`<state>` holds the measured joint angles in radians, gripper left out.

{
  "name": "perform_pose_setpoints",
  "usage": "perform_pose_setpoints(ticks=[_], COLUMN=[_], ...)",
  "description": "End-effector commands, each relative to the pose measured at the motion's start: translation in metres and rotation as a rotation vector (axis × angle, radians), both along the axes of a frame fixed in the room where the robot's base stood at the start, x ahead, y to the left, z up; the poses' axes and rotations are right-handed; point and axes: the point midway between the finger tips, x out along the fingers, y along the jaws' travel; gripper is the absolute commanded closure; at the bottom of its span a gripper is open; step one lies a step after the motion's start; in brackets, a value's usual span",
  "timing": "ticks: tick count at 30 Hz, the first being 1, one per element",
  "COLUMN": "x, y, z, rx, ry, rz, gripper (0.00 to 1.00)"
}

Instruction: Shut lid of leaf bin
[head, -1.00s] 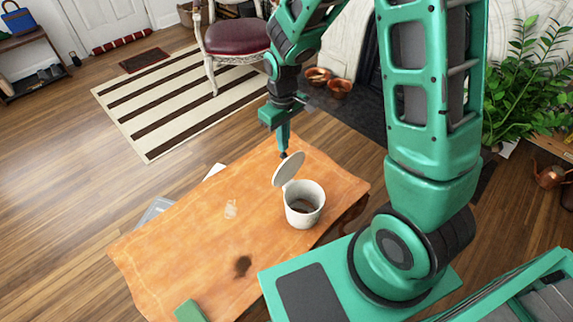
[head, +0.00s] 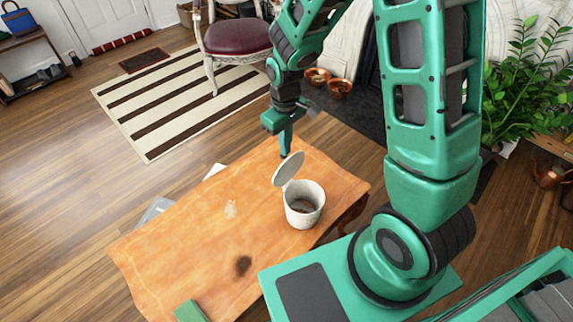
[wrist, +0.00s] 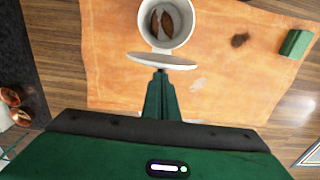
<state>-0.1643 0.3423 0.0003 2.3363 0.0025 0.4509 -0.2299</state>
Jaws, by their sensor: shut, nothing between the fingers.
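The leaf bin (head: 304,207) is a white round container standing on the wooden table, with brown leaf-like contents inside. Its round white lid (head: 288,169) stands raised on the hinge at the bin's far side, tilted up and open. In the wrist view the bin (wrist: 183,40) is at the top, with the lid (wrist: 162,62) seen nearly edge-on. My gripper (head: 284,155) is shut and empty, pointing down just behind the lid on its outer side. In the wrist view its fingertips (wrist: 160,74) are right at the lid's edge; I cannot tell whether they touch.
The orange-brown table (head: 190,240) has a dark spot (head: 243,265), a small clear item or pale mark (head: 231,209) and a green block (head: 188,311). The table's left part is mostly clear. A red-seated chair (head: 236,40) and a large plant (head: 525,85) stand beyond.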

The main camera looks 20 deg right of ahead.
Motion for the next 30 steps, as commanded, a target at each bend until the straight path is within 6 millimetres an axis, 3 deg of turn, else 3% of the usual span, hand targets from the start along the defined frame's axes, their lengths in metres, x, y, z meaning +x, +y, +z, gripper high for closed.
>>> perform_pose_setpoints(ticks=[30], x=[-0.049], y=[-0.02], z=[0.0], rx=[0.0], ry=[0.0], rz=[0.0], gripper=[1.0])
